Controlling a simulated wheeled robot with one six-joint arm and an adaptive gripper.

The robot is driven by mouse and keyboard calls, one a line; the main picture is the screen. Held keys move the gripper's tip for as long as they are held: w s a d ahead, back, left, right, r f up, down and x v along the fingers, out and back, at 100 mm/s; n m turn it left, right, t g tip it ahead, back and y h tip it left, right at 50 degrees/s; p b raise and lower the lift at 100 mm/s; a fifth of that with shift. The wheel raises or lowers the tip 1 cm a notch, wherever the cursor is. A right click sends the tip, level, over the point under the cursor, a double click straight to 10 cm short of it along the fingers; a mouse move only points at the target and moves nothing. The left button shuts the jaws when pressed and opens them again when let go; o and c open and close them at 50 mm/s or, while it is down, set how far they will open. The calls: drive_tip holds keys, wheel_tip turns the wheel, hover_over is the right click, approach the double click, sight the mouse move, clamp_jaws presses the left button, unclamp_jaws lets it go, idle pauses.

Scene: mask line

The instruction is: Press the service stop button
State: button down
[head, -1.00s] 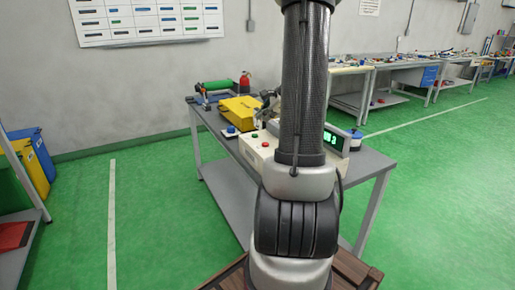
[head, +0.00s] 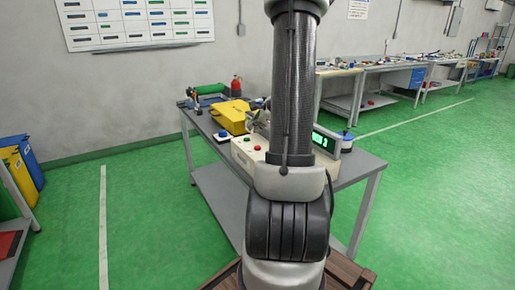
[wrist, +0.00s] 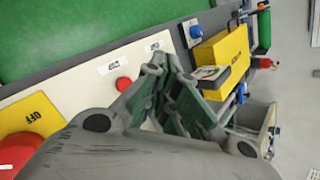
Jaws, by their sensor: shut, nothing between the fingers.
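A pale control box (head: 240,150) on the grey bench carries a green button (head: 246,139) and a red button (head: 257,148) in the head view. In the wrist view the red button (wrist: 123,84) lies left of my gripper (wrist: 172,62), next to small labels I cannot read. A larger red button (wrist: 15,152) sits on a yellow plate marked OFF (wrist: 32,116) at the lower left of the wrist view. My gripper is shut and empty over the box. I cannot tell whether it touches anything. The green button does not show in the wrist view.
A yellow box (head: 232,116) and a blue button on a white base (head: 222,135) stand beyond the control box. A display with green digits (head: 325,143) and a blue-and-white device (head: 346,139) stand at the right. The near bench edge faces me.

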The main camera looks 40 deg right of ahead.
drive_tip(key=shift+f, duration=3.25)
drive_tip(key=shift+r, duration=0.1)
idle(0.3)
drive_tip(key=shift+r, duration=0.8)
drive_tip(key=shift+r, duration=0.1)
drive_tip(key=shift+r, duration=2.4)
